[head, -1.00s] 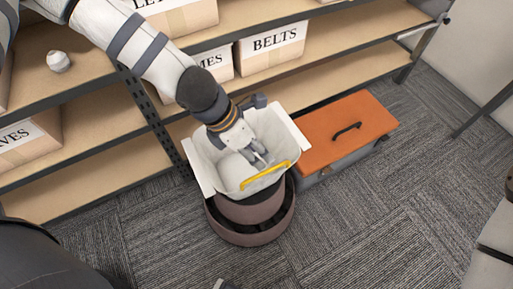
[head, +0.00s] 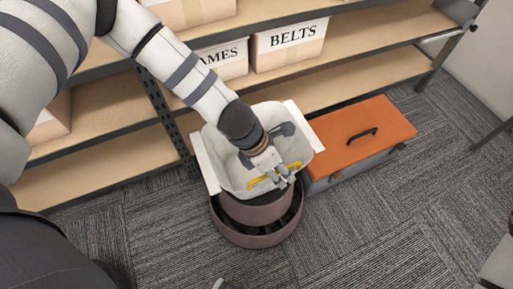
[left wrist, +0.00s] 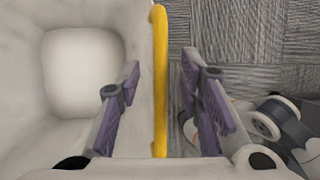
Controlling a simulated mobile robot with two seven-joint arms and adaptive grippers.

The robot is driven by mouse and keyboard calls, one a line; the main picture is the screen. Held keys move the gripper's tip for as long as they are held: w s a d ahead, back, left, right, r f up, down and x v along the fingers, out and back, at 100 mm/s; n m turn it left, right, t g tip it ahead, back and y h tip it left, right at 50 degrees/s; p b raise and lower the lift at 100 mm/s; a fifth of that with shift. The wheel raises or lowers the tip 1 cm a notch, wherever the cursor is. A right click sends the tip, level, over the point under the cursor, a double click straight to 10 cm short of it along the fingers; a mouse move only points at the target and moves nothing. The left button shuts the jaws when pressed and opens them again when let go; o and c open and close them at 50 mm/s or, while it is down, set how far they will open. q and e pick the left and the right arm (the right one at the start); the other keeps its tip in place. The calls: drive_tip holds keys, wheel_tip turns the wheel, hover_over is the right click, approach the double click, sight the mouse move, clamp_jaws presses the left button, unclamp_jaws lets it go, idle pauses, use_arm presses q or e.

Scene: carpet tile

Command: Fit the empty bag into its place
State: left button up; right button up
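The empty bag (head: 235,160) is a pale, open-topped, tub-shaped liner with white side flaps and a yellow strip handle (head: 270,180) on its near rim. It sits upright at the top of a round brown bin (head: 258,213); how deep it is seated is hidden. My left gripper (head: 281,180) reaches over the bag to its near rim. In the left wrist view its open fingers stand on either side of the yellow handle (left wrist: 160,125), with gaps on both sides. The bag's inside is empty.
An orange-lidded toolbox (head: 361,134) stands close to the right of the bag. A shelf unit (head: 105,169) with labelled boxes, one marked BELTS (head: 288,46), is behind.

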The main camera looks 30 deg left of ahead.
use_arm(q)
drive_tip(key=shift+f, duration=0.2)
idle(0.3)
clamp_jaws()
